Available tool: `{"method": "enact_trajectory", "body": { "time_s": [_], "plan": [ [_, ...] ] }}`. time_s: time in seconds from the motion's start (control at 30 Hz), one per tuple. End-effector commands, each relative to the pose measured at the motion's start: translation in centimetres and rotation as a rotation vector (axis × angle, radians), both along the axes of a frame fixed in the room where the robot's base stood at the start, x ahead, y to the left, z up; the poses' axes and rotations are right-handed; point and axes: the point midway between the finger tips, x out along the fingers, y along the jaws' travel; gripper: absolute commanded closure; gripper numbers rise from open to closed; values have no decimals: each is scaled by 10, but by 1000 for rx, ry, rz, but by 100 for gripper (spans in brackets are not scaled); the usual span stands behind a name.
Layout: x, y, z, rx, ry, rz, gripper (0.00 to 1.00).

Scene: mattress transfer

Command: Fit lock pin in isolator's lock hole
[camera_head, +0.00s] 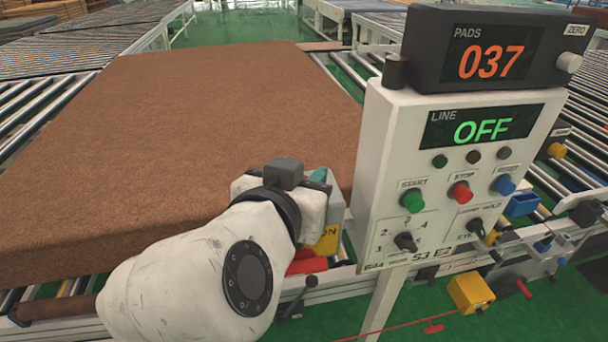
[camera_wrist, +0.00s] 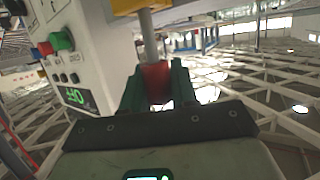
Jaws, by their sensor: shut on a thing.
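My gripper (camera_head: 318,175) is beside the white control box, above the mattress's near right corner. In the wrist view my gripper (camera_wrist: 158,85) has its dark green fingers shut on a red grip (camera_wrist: 156,80). A grey rod (camera_wrist: 149,38) runs from this grip to a yellow part (camera_wrist: 140,5) at the top edge. I cannot tell whether the grip belongs to the lock pin or to a lever. In the head view a yellow plate (camera_head: 327,240) marked "ON", likely the isolator's, shows below my gripper, with a red part (camera_head: 307,265) under it. The lock hole is not visible.
The control box (camera_head: 390,150) reads "OFF" and stands close on the right. The brown mattress (camera_head: 200,130) lies on rollers to the left. A yellow box (camera_head: 470,293) and a red cord with a red T-piece (camera_head: 433,327) are low at the front.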

Motion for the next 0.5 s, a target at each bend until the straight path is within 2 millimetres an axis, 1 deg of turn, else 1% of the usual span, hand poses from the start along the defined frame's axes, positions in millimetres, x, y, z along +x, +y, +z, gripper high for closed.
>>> {"method": "enact_trajectory", "body": {
  "time_s": [0.5],
  "plan": [
    [0, 0, -13, 0, 0, 0, 100]
  ]
}}
